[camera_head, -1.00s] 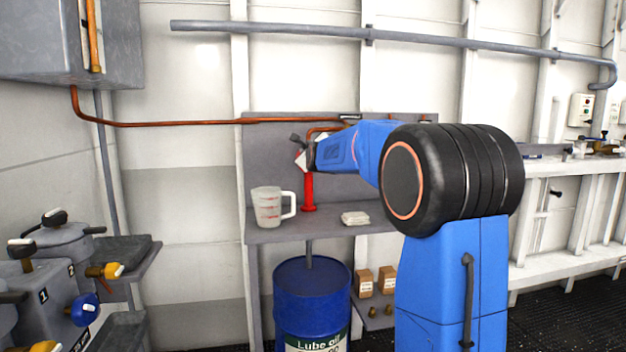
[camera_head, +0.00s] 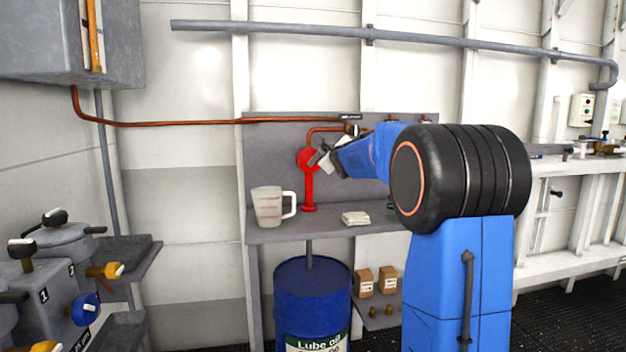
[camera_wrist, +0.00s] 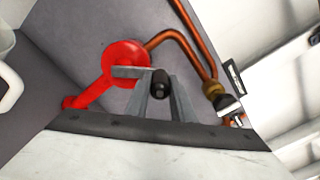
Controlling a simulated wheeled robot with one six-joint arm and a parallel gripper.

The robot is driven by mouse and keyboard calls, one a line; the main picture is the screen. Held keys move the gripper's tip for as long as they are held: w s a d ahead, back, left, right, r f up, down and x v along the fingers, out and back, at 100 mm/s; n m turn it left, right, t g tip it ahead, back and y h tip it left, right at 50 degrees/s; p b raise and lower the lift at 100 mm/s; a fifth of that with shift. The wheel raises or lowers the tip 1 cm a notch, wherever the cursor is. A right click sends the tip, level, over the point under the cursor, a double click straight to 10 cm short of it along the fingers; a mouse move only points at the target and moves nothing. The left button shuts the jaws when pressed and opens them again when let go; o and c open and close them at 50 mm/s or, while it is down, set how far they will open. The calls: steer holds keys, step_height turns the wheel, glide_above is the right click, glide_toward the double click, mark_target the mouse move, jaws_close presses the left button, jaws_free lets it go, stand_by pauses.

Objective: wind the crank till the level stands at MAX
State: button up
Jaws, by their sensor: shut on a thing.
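The red hand pump (camera_head: 309,185) stands on the grey bench, its round head showing left of my gripper (camera_head: 321,157). In the wrist view, the pump's red head (camera_wrist: 121,58) is behind a grey crank arm (camera_wrist: 128,72). My gripper (camera_wrist: 159,92) is shut on the crank's black handle (camera_wrist: 158,80). The grey tank (camera_head: 40,40) at upper left carries an upright sight glass (camera_head: 94,40) with an orange-brown column. Its top and any MAX mark cannot be read here.
A measuring jug (camera_head: 268,207) stands left of the pump, and a folded pale cloth (camera_head: 355,218) lies to its right. A blue lube oil drum (camera_head: 312,300) is below the bench (camera_head: 290,236). Copper pipe (camera_head: 190,123) runs along the wall to the tank.

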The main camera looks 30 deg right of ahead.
steer(key=shift+d+f, duration=1.05)
steer(key=shift+f, duration=3.2)
steer(key=w+a+f, duration=0.1)
steer(key=a+f, duration=0.3)
steer(key=a, duration=0.3)
steer(key=shift+w+a, duration=0.25)
steer(key=shift+w, duration=0.05)
steer(key=shift+f, duration=0.1)
steer(key=w+a+r, duration=0.1)
steer(key=a+r, duration=0.4)
steer(key=r, duration=0.2)
steer(key=shift+w+a, duration=0.25)
steer(key=shift+a, duration=0.15)
